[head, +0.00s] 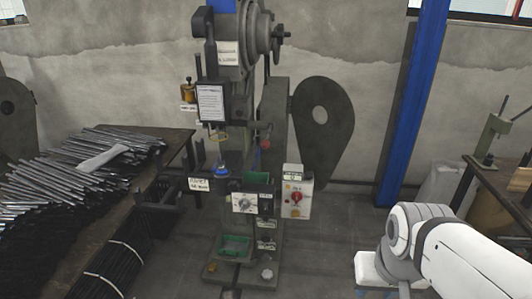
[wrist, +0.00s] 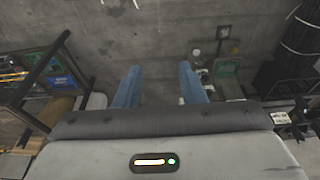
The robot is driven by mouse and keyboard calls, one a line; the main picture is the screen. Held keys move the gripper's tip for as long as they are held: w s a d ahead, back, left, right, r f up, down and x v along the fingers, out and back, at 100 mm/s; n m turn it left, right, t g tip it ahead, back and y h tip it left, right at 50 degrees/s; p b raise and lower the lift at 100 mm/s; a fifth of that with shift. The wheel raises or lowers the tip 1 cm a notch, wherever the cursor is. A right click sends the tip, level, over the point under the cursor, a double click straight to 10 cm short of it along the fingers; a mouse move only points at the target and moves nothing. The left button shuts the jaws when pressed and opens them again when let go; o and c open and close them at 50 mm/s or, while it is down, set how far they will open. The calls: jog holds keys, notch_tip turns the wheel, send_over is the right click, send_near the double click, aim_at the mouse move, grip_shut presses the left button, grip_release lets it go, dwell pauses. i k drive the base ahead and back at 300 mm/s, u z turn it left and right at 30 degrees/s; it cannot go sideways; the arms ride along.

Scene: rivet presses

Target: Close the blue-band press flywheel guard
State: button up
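The press (head: 236,150) stands in the middle of the head view, with a patch of blue at its top edge. The flywheel guard (head: 340,135), a dark grey teardrop plate with a round pale hole, stands out to the press's right, swung away from its body. My gripper (wrist: 159,70) shows in the wrist view as two blue fingers held apart with nothing between them but floor. In the head view my white arm is at the lower right, and the gripper itself is out of sight. The gripper is apart from the guard.
A table (head: 160,165) heaped with metal rods stands left of the press. A blue post (head: 413,105) rises right of the guard. A bench (head: 490,180) is at the far right. A control box with a red knob (head: 296,197) sits below the guard. Floor is clear between press and arm.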

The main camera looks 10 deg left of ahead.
aim_at(321, 147)
jog(key=z, duration=0.45)
jog(key=i, duration=0.8)
jog(key=z, duration=0.55)
jog(key=i, duration=1.8)
jog(key=u, duration=0.55)
jog(key=i, duration=0.7)
jog(key=u, duration=0.45)
jog(key=k, duration=0.9)
jog(key=u, duration=0.15)
jog(key=i, duration=0.9)
jog(key=z, duration=0.05)
